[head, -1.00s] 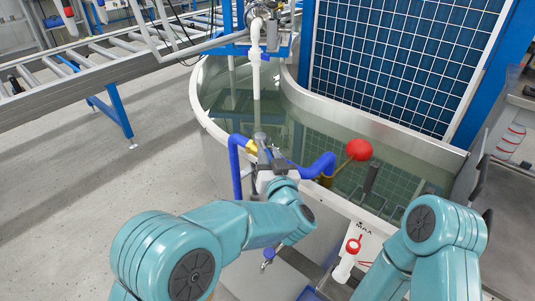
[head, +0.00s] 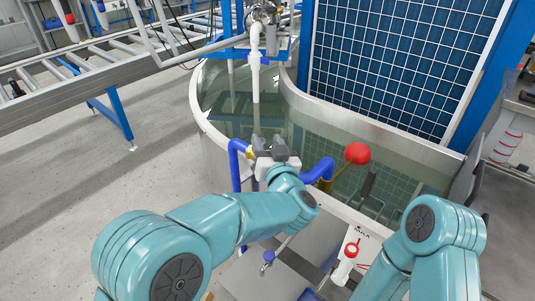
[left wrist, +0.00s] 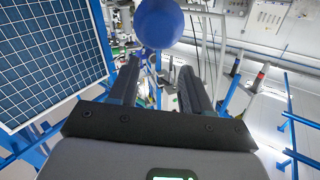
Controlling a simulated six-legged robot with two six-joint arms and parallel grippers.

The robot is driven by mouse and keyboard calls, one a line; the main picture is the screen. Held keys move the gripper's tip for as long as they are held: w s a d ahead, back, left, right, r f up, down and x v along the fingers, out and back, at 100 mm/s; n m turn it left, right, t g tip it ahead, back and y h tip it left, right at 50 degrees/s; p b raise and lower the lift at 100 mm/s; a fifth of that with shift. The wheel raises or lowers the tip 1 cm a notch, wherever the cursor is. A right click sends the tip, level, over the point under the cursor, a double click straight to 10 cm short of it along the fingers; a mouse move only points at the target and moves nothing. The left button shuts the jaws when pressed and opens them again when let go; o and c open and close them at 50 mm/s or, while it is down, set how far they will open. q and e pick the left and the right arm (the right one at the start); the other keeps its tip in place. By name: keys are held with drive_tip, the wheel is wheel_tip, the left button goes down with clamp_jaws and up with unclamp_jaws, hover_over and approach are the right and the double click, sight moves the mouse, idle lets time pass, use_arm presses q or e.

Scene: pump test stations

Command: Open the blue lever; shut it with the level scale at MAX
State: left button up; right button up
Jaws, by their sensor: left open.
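A blue ball (left wrist: 160,22), which looks like the blue lever's knob, shows in the left wrist view just past my fingertips, near the top edge. My left gripper (head: 268,146) is open and empty; its fingers also show in the wrist view (left wrist: 158,68), apart from each other.
A steel tank (head: 202,115) holds greenish water. A white spout pipe (head: 255,75) hangs over the water. A roller conveyor (head: 100,62) is at left; open floor lies below it.

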use_arm(q)
wheel_tip(320, 180, up, 14)
drive_tip(key=p, duration=0.4)
drive_tip(key=shift+r, duration=0.1)
